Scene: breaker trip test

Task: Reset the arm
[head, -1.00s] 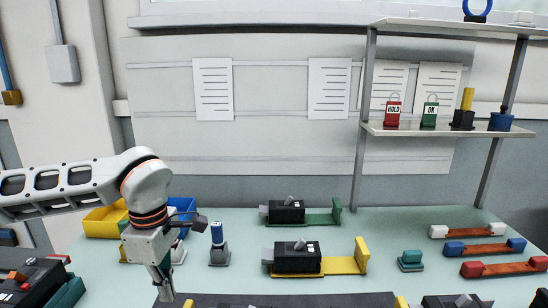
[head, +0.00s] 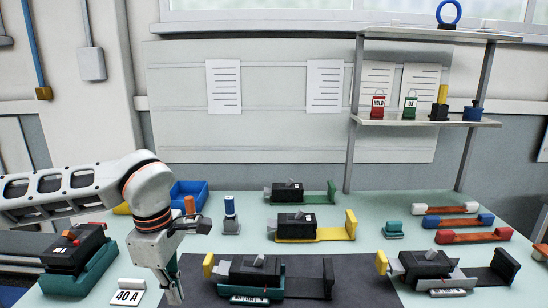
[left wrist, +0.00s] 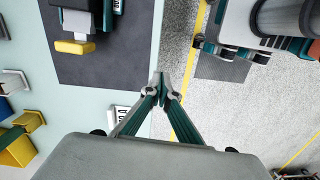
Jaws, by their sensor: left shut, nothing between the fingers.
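My left arm comes in from the left in the head view. My left gripper (head: 174,297) points down with its fingers together and empty. It is beside the left edge of the dark mat (head: 350,278), just right of the white "40 A" label (head: 128,293). In the left wrist view the closed fingertips of my left gripper (left wrist: 160,82) are over the strip of floor beside the table edge. Nothing is between them.
Black breakers on yellow (head: 325,235) and green (head: 308,199) holders stand behind the mat. Two more breakers (head: 255,268) (head: 425,264) are at the front. A breaker on a teal base (head: 85,275) is at left. A shelf (head: 425,122) stands at back right.

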